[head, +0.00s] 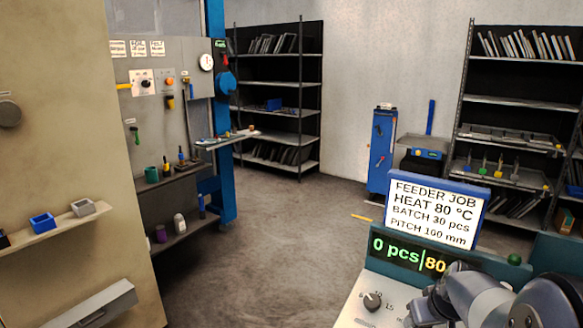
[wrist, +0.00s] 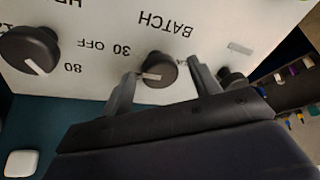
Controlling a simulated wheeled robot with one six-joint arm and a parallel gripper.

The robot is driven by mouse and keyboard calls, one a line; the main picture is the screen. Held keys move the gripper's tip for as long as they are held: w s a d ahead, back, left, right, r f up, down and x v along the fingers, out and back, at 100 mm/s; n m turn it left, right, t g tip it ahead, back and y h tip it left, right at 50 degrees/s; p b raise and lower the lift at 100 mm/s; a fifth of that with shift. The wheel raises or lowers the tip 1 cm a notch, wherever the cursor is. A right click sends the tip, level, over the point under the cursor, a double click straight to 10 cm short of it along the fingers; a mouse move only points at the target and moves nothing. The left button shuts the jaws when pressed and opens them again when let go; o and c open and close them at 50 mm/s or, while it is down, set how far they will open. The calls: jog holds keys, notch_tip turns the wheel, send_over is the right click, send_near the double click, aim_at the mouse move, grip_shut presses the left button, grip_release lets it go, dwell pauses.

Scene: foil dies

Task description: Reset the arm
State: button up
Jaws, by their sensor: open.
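My gripper (wrist: 162,68) is open in the wrist view, one finger on each side of the black batch knob (wrist: 160,66). Gaps show between the fingers and the knob; I cannot tell how deep the fingertips reach. The knob's white mark points left in the picture, and "30" and "OFF" are printed on that side. In the head view my arm (head: 487,297) bends over the right part of the control panel (head: 350,313); its fingertips are not seen there.
Another black knob (wrist: 30,50) sits left in the wrist view, near "80"; a third (wrist: 231,76) is right, partly hidden. The job sign (head: 437,212) reads heat 80 °C, batch 30, pitch 100 mm. The display (head: 410,256) reads 0 pcs and 80. The floor (head: 270,240) is mostly clear.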

jog(key=n+p, duration=0.1)
jog(key=n, duration=0.3)
jog(key=shift+r+g+y, duration=0.15)
jog(key=shift+g+y, duration=0.15)
jog(key=shift+y, duration=0.1)
jog(key=shift+w+n+p, duration=0.1)
jog(key=shift+n+p, duration=0.6)
jog(key=shift+n, duration=0.3)
